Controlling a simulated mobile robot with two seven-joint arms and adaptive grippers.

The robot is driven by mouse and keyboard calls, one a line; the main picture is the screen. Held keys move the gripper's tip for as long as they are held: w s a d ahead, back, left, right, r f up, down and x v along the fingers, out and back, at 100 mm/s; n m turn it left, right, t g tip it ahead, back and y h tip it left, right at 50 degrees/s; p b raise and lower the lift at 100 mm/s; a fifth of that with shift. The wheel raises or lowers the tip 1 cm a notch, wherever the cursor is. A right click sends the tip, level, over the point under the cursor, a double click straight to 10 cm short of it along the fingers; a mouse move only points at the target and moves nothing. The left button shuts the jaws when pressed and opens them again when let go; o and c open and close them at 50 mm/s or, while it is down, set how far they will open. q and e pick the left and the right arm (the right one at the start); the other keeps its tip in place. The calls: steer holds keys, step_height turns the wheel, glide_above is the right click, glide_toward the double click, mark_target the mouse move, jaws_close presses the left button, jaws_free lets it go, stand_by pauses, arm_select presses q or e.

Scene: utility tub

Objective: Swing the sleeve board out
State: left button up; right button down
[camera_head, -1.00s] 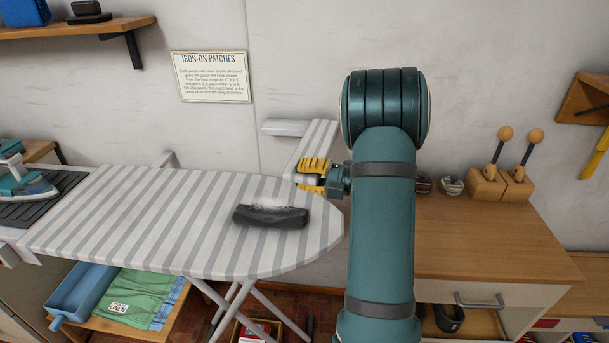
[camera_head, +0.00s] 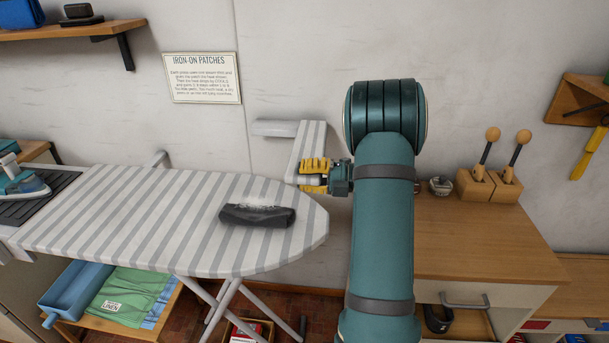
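The sleeve board (camera_head: 309,140) is a narrow board with a grey-and-white striped cover. It joins a pale wall bracket (camera_head: 273,128) at its far end and points out from the wall, just beyond the ironing board's rounded tip. My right gripper (camera_head: 313,176) has yellow fingers closed around a pale part at the sleeve board's near end, one finger on the far side and one on the near side. The fingers partly hide this end. My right arm comes up from the lower right. My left gripper is not in view.
The striped ironing board (camera_head: 130,215) carries a dark roll (camera_head: 257,216) near its tip. An iron (camera_head: 20,182) rests at the left. A wooden-topped cabinet (camera_head: 470,235) with two wooden-handled tools stands right of my arm. Bare wall is behind the gripper.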

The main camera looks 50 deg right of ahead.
steer(key=c, duration=0.8)
jaws_free()
steer(key=v, duration=1.2)
steer(key=shift+s, duration=0.1)
